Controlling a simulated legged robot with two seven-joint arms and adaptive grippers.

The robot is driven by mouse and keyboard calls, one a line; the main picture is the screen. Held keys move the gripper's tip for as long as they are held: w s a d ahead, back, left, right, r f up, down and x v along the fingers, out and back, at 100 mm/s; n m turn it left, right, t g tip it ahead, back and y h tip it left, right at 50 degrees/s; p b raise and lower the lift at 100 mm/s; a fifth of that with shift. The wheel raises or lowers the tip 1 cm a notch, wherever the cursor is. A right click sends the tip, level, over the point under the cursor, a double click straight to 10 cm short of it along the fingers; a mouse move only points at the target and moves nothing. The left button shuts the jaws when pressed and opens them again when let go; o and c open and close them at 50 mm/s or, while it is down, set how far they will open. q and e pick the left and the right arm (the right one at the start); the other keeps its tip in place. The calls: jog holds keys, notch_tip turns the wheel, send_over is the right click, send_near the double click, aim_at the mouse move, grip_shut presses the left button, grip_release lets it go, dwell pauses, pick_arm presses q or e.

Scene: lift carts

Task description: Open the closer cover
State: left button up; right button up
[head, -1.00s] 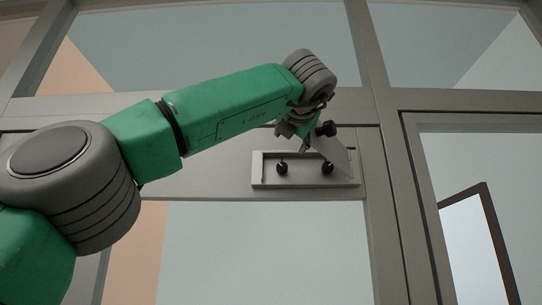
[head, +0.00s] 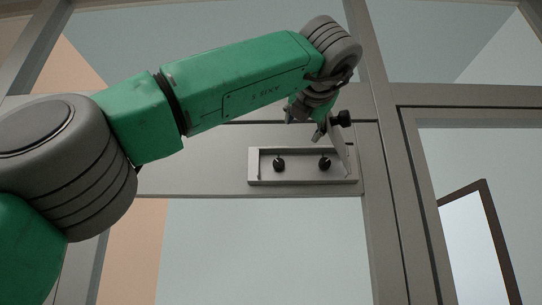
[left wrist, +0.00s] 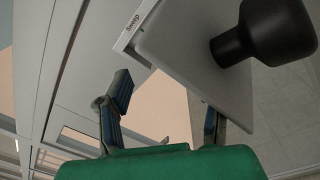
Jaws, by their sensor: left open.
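The closer cover (head: 338,145) is a thin grey plate with a black knob (head: 341,118). It stands swung out at the right end of a shallow grey box (head: 302,181) on the door's cross rail. Inside the open box are two small black knobs (head: 279,163). My left gripper (head: 318,128) is open just above the box, at the left side of the cover. The cover partly hides one finger; contact is unclear. My right gripper is not in view.
The grey door frame (head: 384,170) runs up to the right of the box, with glass panes above and below the rail. A dark-framed panel (head: 484,230) shows behind the glass at the right. The space below the box is clear of my arm.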

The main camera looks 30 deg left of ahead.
pick_arm(q)
jog(key=shift+w+d, duration=0.1)
jog(key=shift+d, duration=0.1)
jog(key=shift+a, duration=0.2)
jog(key=v, duration=1.2)
jog(key=shift+w+d, duration=0.15)
jog(key=shift+d, duration=0.05)
jog(key=shift+a+f, duration=0.1)
jog(key=shift+f, duration=0.05)
jog(key=shift+c, duration=0.4)
